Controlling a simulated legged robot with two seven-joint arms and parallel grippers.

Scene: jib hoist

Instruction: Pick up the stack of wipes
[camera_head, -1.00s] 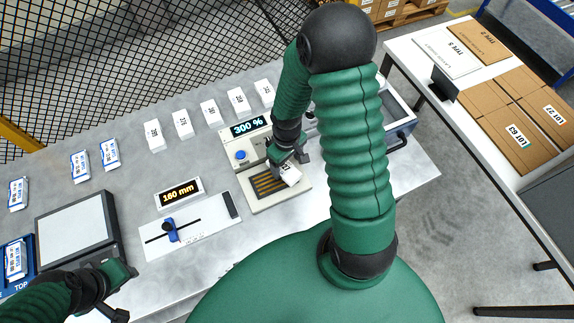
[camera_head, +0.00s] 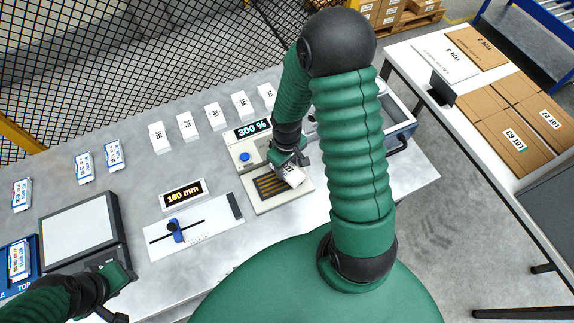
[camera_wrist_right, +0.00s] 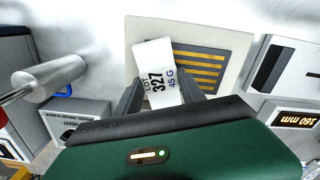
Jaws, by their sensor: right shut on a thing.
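A white block labelled LOT 327, 45 G (camera_wrist_right: 157,75) is between the fingers of my right gripper (camera_head: 287,167); it also shows in the head view (camera_head: 294,177). My right gripper is shut on it, just over or on a pale plate with a dark, yellow-striped grille (camera_head: 258,208); whether they touch is unclear. Nothing is plainly marked as a stack of wipes. Blue-and-white packs (camera_head: 84,167) lie at the left, with more in a blue tray (camera_head: 22,283). My left gripper (camera_head: 124,294) is open and empty at the bottom left.
Several white labelled blocks (camera_head: 187,126) stand in a row at the back. A 300 % display unit (camera_head: 247,150) stands behind the plate. A 160 mm display (camera_head: 183,194), slider panel (camera_head: 195,230) and grey-topped device (camera_head: 78,232) are left. A table with cartons (camera_head: 512,140) is right.

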